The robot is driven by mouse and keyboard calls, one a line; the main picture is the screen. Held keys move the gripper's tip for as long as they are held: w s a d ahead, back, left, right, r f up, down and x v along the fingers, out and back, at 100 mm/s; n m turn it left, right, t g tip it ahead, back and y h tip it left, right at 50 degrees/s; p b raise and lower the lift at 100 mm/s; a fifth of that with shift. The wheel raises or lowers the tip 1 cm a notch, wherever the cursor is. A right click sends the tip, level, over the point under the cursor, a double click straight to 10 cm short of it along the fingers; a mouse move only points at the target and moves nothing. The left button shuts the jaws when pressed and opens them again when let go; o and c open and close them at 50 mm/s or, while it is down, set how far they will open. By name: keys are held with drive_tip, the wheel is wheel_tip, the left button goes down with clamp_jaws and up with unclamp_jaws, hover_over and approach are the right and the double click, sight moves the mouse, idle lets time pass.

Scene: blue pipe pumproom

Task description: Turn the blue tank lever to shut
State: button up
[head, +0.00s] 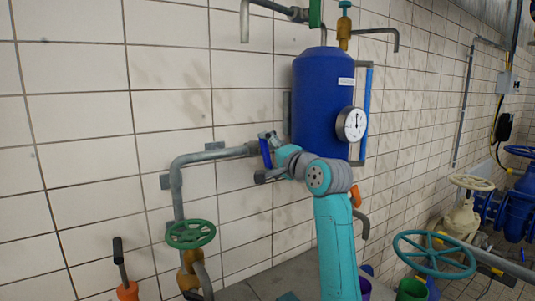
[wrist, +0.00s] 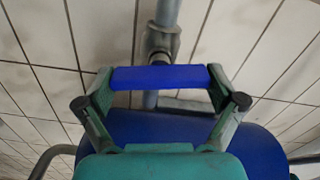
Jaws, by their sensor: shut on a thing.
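The blue lever (head: 265,153) is on the grey pipe just left of the blue tank (head: 318,95). In the head view it looks nearly upright, crosswise to the pipe's level run. My gripper (head: 268,158) is at the lever, at the end of my teal arm. In the wrist view the blue lever (wrist: 158,78) lies as a bar between the two fingertips of my gripper (wrist: 160,82), which is shut on it. The grey pipe and a fitting (wrist: 160,42) show behind the lever. The lever's pivot is partly hidden.
A round gauge (head: 351,124) sits on the tank's front right. A green handwheel (head: 190,234) is below left, a teal handwheel (head: 433,254) lower right. The grey pipe (head: 190,158) bends down along the tiled wall. The wall at left is bare.

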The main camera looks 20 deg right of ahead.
drive_tip(key=shift+f+m, duration=0.1)
drive_tip(key=shift+m, duration=1.2)
drive_tip(key=o, duration=0.8)
drive_tip(key=shift+d, duration=0.1)
drive_tip(key=v, duration=1.2)
